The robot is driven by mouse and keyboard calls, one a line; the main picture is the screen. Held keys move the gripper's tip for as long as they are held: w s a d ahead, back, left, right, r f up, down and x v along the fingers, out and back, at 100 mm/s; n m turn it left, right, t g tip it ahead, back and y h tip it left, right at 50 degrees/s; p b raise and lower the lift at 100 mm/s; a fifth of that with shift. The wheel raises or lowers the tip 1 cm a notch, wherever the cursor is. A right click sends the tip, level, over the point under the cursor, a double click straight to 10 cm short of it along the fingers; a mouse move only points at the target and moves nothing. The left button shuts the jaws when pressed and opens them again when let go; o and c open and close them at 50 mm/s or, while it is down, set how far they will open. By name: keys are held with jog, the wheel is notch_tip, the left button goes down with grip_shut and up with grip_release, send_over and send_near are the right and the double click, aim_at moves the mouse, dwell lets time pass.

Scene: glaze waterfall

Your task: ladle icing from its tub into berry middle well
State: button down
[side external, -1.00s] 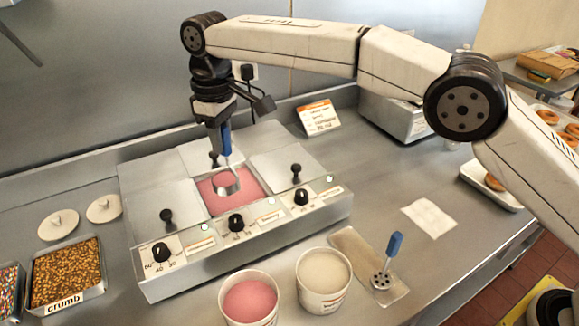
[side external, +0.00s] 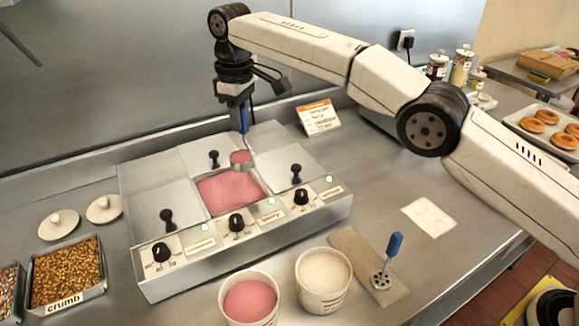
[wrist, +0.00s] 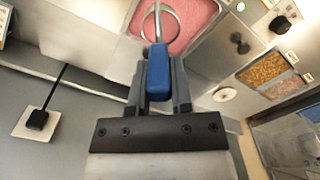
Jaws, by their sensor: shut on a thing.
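My gripper (side external: 243,108) is shut on the blue handle of a ladle (side external: 244,125), which hangs down from it. The ladle's cup shows pink inside and is over the back edge of the open middle well (side external: 228,192), above the counter unit's top; exact height is unclear. Pink icing fills the middle well. The pink icing tub (side external: 249,301) stands in front of the unit, beside a tub of cream icing (side external: 323,282). In the wrist view, the blue handle (wrist: 158,78) is between my fingers and the ladle's ring-like rim shows against the pink well (wrist: 198,22).
Lids with black knobs (side external: 167,220) cover the neighbouring wells. Control dials (side external: 236,222) line the unit's front. A blue-handled perforated tool (side external: 392,250) stands on a tan mat (side external: 352,247). A crumb tray (side external: 66,272) is at left. A card (side external: 318,117) stands behind. The right counter is mostly clear.

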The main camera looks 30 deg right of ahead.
jog(key=shift+f, duration=1.45)
jog(key=shift+s+a+r+t+h, duration=0.2)
jog(key=shift+s+a+t+h, duration=0.6)
jog(key=shift+a+h, duration=0.2)
jog(key=s+a+f+t+h, duration=0.2)
jog(key=s+a+t+h, duration=0.2)
jog(key=a+t+h, duration=0.1)
jog(key=shift+h, duration=0.8)
dwell(1.5)
jog(key=shift+s+a+f, duration=0.1)
jog(key=shift+s+a, duration=0.05)
